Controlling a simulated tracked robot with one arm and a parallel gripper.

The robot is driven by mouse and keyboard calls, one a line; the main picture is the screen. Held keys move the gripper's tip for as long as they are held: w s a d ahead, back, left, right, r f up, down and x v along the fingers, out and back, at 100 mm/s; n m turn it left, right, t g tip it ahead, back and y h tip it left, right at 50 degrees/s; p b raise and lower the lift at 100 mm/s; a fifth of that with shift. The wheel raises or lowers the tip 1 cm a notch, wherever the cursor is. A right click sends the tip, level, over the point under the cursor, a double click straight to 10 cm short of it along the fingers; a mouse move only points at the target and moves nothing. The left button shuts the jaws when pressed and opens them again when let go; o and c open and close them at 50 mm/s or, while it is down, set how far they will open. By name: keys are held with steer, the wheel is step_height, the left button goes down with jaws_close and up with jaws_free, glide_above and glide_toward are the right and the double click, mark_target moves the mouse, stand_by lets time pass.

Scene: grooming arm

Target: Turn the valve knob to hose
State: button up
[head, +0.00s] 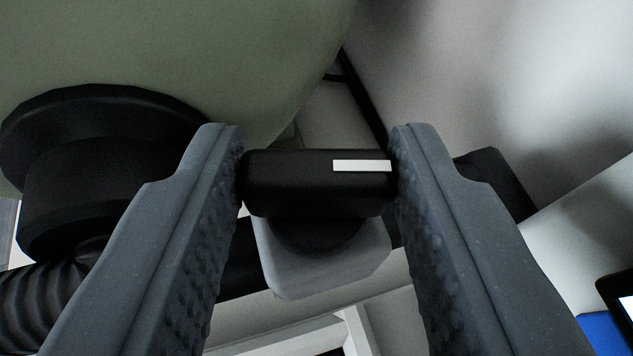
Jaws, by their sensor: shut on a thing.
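The black valve knob (290,185) is a bar-shaped handle with a white mark (362,166) on its right half. It lies across the picture, almost level. My gripper (316,160) has one finger at each end of the knob and is shut on it. Below the knob a grey valve body (325,268) shows in part. A black ribbed hose (42,300) at the lower left runs up to a wide black round fitting (85,175). Any labels for the knob's positions are not visible.
A large green rounded body (170,50) fills the upper left, close behind the fitting. A pale wall (500,80) is at the upper right. A dark-framed device (620,295) and a blue thing (602,333) sit at the lower right edge.

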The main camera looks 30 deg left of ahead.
steer(key=shift+w+d+r+n+g+y+p, duration=0.15)
steer(key=shift+n+g+y+p, duration=0.25)
steer(key=shift+n+y+p, duration=0.65)
steer(key=shift+p, duration=0.4)
steer(key=o, duration=0.9)
steer(key=shift+o, duration=0.4)
steer(key=b+v, duration=0.3)
steer(key=v, duration=1)
steer(key=shift+s+d+r, duration=0.15)
steer(key=shift+s+d, duration=0.05)
steer(key=shift+d, duration=0.1)
